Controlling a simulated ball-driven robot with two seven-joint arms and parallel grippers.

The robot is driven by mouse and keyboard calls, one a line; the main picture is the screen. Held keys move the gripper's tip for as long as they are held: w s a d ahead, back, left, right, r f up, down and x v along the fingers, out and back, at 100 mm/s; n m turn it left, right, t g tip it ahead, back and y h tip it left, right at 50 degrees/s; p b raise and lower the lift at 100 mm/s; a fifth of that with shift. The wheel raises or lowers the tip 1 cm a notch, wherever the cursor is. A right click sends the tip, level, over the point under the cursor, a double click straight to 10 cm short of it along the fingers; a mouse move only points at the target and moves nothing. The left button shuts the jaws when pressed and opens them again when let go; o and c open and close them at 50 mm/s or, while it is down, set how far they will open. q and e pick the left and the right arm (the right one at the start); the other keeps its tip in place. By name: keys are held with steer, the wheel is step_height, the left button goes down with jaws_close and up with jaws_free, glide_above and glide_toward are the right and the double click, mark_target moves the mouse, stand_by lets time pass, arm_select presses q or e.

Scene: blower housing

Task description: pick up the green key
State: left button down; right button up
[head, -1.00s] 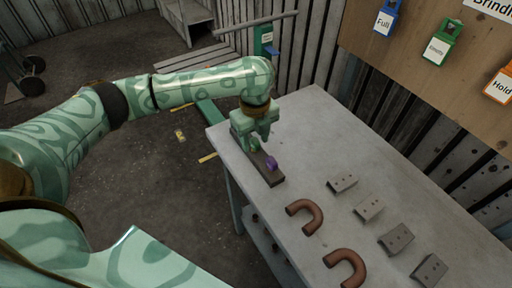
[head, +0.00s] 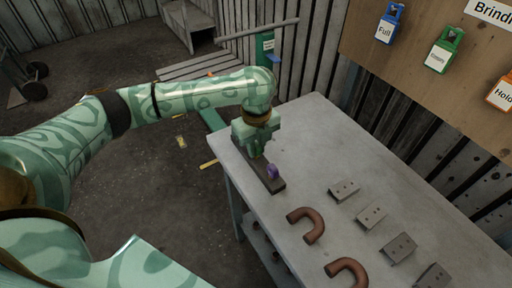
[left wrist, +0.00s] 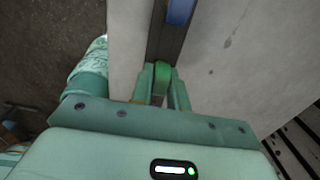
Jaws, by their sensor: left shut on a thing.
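The green key (left wrist: 162,72) shows in the left wrist view between the two fingers of my left gripper (left wrist: 160,92). In the head view my left gripper (head: 257,153) points down over the far end of a dark narrow block (head: 275,186) on the grey table. It is shut on the green key, which is mostly hidden by the fingers there. I cannot tell whether the key still touches the block. A purple key (head: 272,171) stands on the near part of the block; it looks bluer in the left wrist view (left wrist: 180,12). My right gripper is not in view.
The grey table (head: 310,155) holds two brown U-shaped pipes (head: 308,225) and several grey drilled blocks (head: 344,190) to the right. A wooden board (head: 460,60) with blue, green and orange labelled tags is on the wall. Table surface right of the gripper is clear.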

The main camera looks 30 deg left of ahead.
arm_select(q)
steer(key=r+p, duration=0.2)
steer(key=r, duration=0.1)
steer(key=shift+s+a+r, duration=0.1)
steer(key=shift+s+r, duration=0.1)
steer(key=shift+r, duration=0.1)
steer(key=s+a+r+p, duration=0.2)
steer(key=s+r, duration=0.2)
steer(key=s, duration=0.2)
steer(key=s+a+r+p, duration=0.2)
steer(key=s+r+p, duration=0.1)
steer(key=s, duration=0.3)
steer(key=shift+s+a+r, duration=0.3)
steer(key=shift+s+r, duration=0.1)
steer(key=shift+r, duration=0.4)
